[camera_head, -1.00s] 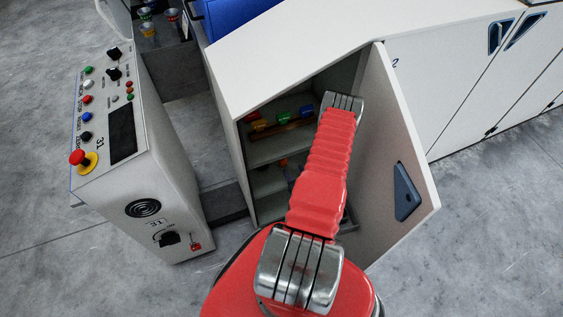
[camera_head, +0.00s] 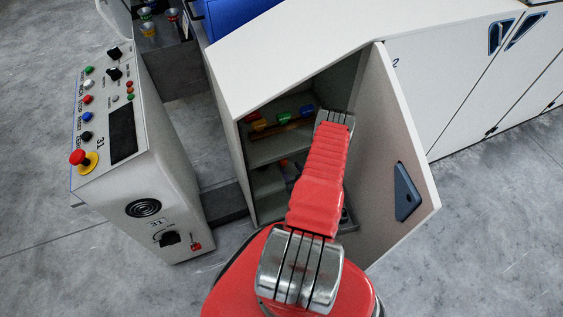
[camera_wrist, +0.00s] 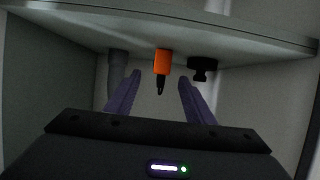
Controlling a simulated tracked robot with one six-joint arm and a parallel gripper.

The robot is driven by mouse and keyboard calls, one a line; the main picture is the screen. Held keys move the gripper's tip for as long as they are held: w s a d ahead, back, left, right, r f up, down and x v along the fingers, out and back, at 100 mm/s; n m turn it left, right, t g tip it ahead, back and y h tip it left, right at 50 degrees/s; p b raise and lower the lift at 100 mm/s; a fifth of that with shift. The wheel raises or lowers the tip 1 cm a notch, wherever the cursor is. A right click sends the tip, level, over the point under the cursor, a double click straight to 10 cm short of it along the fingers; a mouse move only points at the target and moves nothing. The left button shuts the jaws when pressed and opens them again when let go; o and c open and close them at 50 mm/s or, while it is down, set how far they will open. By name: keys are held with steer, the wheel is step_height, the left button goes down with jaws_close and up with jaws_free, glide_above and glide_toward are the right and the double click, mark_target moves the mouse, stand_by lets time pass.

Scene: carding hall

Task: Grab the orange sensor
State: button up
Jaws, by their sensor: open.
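The orange sensor (camera_wrist: 162,62) shows in the wrist view, just under the edge of a shelf, with a dark lower end pointing down. My gripper (camera_wrist: 158,82) is open, its two purple fingers apart, one on each side of the sensor's line in the picture. I cannot tell how far beyond or between the fingertips the sensor lies. In the head view the open cabinet (camera_head: 290,60) has my red arm reaching into it. The gripper and the orange sensor are not clearly visible there.
A grey cylinder (camera_wrist: 117,75) is left of the sensor and a black knob-like part (camera_wrist: 202,68) is right of it. The shelf (camera_wrist: 180,30) spans above. The cabinet door (camera_head: 400,150) stands open at right. A control box (camera_head: 135,150) stands at left.

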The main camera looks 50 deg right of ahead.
mark_target(284, 161)
steer(key=shift+x, duration=2.15)
steer(key=shift+w, duration=0.1)
steer(key=shift+x, duration=2.5)
steer(key=shift+a+f, duration=0.1)
steer(key=shift+a, duration=0.1)
steer(key=shift+c, duration=0.5)
steer(key=c, duration=1)
